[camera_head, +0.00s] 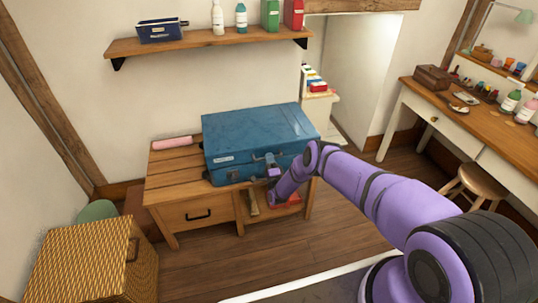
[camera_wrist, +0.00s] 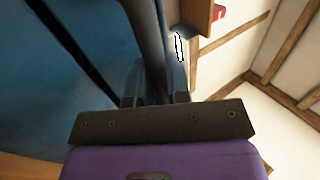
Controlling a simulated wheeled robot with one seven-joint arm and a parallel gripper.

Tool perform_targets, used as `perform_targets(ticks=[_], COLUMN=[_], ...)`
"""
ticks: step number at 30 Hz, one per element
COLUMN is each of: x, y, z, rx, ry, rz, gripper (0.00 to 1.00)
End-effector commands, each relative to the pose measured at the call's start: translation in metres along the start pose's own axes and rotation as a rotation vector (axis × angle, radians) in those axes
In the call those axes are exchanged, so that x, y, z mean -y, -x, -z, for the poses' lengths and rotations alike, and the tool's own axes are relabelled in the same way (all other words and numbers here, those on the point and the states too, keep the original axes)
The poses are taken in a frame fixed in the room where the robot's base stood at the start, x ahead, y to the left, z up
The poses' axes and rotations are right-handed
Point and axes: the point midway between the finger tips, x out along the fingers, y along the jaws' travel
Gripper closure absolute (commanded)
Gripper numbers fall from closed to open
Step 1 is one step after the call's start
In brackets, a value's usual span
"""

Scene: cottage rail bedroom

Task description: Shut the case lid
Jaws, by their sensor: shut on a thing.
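The blue case (camera_head: 255,132) sits on the low wooden table (camera_head: 160,190), its broad blue lid lying down or nearly so. A small label is on its front left. I cannot tell whether a gap remains along the front seam. My gripper (camera_head: 271,164) is at the front of the case, right of the middle, by the handle area. A dark line runs along the blue surface (camera_wrist: 35,100) at left.
A pink roll (camera_head: 172,143) lies left of the case on the table. A wicker basket (camera_head: 75,265) stands at front left. A shelf (camera_head: 205,43) with bottles hangs above. A desk (camera_head: 470,105) and a stool (camera_head: 472,182) are at right. Bare floor lies in front.

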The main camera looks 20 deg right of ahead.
Motion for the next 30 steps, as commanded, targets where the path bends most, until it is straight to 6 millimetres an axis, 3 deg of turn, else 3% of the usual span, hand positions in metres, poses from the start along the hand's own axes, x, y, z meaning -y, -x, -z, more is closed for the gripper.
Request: perform_targets(ticks=[22, 23, 25, 30], x=[-0.013, -0.013, -0.013, -0.011], y=[0.009, 0.009, 0.009, 0.008], z=[0.000, 0.000, 0.000, 0.000], rx=[-0.001, -0.001, -0.001, -0.001], ry=[0.000, 0.000, 0.000, 0.000], rz=[0.024, 0.023, 0.024, 0.028], gripper=[1.00, 0.79, 0.63, 0.59])
